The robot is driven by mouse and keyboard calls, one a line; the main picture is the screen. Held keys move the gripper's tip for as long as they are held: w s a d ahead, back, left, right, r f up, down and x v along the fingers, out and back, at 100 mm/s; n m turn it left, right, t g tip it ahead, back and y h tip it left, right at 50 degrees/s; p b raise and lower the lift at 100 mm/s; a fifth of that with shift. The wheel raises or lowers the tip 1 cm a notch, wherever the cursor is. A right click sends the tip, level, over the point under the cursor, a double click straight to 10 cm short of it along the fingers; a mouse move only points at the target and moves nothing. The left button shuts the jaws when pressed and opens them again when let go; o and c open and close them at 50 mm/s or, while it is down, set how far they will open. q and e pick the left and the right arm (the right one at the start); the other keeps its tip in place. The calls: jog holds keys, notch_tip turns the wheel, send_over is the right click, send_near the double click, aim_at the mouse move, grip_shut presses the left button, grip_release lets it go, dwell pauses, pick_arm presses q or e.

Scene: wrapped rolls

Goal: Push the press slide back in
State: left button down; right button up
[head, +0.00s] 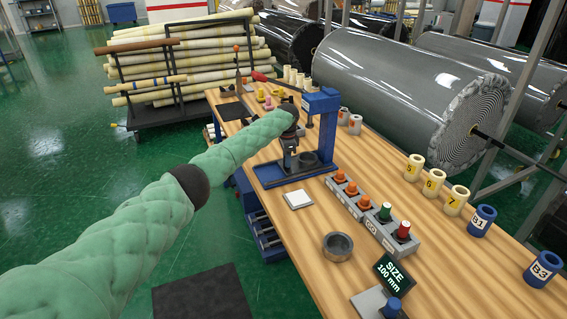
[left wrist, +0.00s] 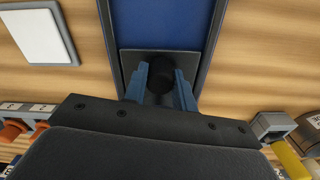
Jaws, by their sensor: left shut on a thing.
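The blue press (head: 322,112) stands on the wooden workbench, its blue base (head: 268,177) reaching toward my side. In the left wrist view a dark slide plate (left wrist: 128,62) lies in the blue channel (left wrist: 160,25) between dark rails. A black round knob (left wrist: 162,72) stands up from the plate. My left gripper (left wrist: 163,88) is shut on this knob, one finger on each side. In the head view the left gripper (head: 290,150) is low over the press base, and my wrist hides part of the press. My right gripper is not in view.
A white pad (head: 298,200) lies just in front of the press. A grey block row with orange, green and red knobs (head: 372,213) stands to its right. A metal ring (head: 338,246) and a size display (head: 394,271) are nearer. Large wrapped rolls (head: 400,95) lie behind the bench.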

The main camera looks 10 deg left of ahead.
pick_arm(q)
jog(key=shift+w+r, duration=0.25)
jog(key=shift+r, duration=0.2)
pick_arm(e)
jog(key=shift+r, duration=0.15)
pick_arm(q)
jog(key=c, duration=1.2)
grip_release()
jog(key=shift+d, duration=0.1)
jog(key=shift+o, duration=0.4)
jog(key=shift+d+f, duration=0.1)
jog(key=shift+f, duration=0.15)
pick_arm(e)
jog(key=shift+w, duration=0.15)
pick_arm(q)
jog(key=shift+r, duration=0.25)
notch_tip(320, 180, up, 6)
jog(key=b, duration=0.2)
jog(key=shift+r+b, duration=0.2)
jog(key=shift+b, duration=0.1)
jog(key=shift+r, duration=0.45)
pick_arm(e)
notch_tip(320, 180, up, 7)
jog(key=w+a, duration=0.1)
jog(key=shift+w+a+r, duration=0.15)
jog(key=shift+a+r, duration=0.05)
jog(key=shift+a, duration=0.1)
